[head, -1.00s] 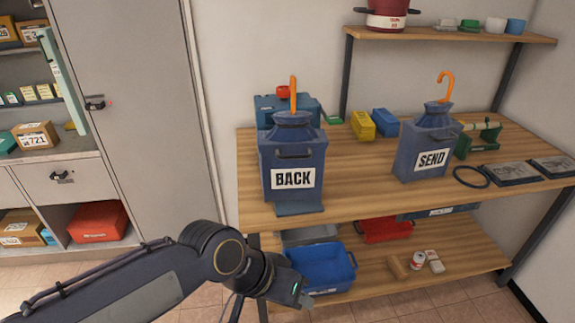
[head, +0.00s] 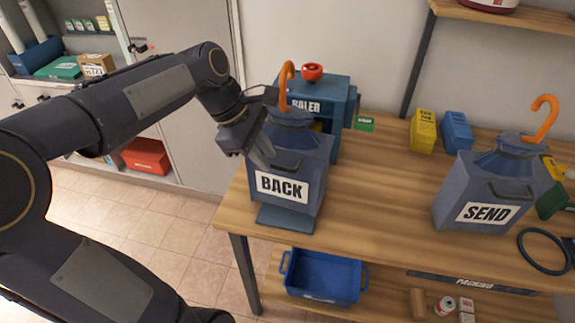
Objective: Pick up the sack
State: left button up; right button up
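Two dark blue-grey sacks with orange hooks on top stand upright on the wooden bench in the head view. The sack labelled BACK (head: 305,168) stands near the bench's left end, on a small blue-grey plate (head: 286,219). The sack labelled SEND (head: 475,190) stands to the right. My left gripper (head: 252,150) is at the upper left side of the BACK sack, its fingers close to the sack's shoulder and overlapping its edge. I cannot tell whether they touch it or how far apart they are. My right gripper is out of view.
A blue baler (head: 338,112) with a red knob stands behind the BACK sack. Yellow (head: 423,131) and blue (head: 456,131) boxes stand at the back of the bench (head: 385,205). The bench between the sacks is clear. A blue bin (head: 325,275) sits on the lower shelf.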

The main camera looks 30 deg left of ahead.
aim_at(273, 165)
pick_arm(q)
jog(key=x, duration=0.6)
jog(key=shift+d, duration=0.15)
grip_shut()
jog(key=shift+r, duration=0.15)
dwell(1.0)
